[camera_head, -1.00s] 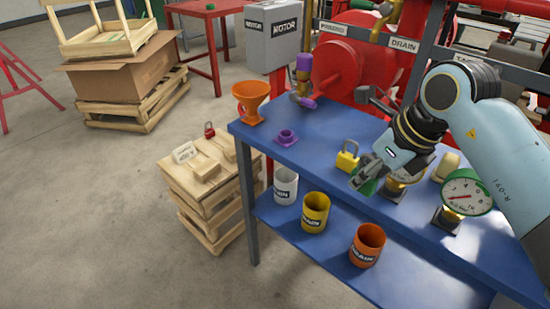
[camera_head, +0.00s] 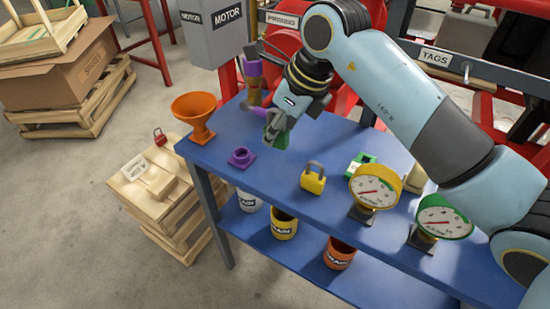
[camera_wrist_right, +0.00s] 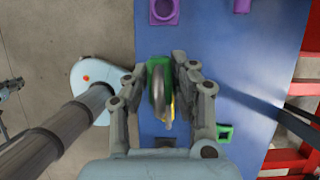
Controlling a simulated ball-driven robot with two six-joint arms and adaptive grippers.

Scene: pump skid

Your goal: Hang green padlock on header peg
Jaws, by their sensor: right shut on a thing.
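The green padlock (camera_head: 277,124) is held by my right gripper (camera_head: 281,133) above the far left part of the blue bench (camera_head: 262,181). In the right wrist view, the fingers close on both sides of the green body (camera_wrist_right: 152,76), and its grey shackle (camera_wrist_right: 161,88) faces the camera. A header rail at the back carries the PRIMING and TAGS labels. A small metal peg (camera_head: 466,71) sticks out by the TAGS label (camera_head: 436,57), well right of the padlock. Part of the header is hidden behind my arm. My left gripper is not identifiable.
A yellow padlock (camera_head: 313,180), purple ring (camera_head: 241,157), orange funnel (camera_head: 195,116) and two gauges (camera_head: 375,188) (camera_head: 441,218) stand on the bench. A purple-handled valve (camera_head: 253,72) is close behind my gripper. Cups sit on the lower shelf. Bench around the purple ring is clear.

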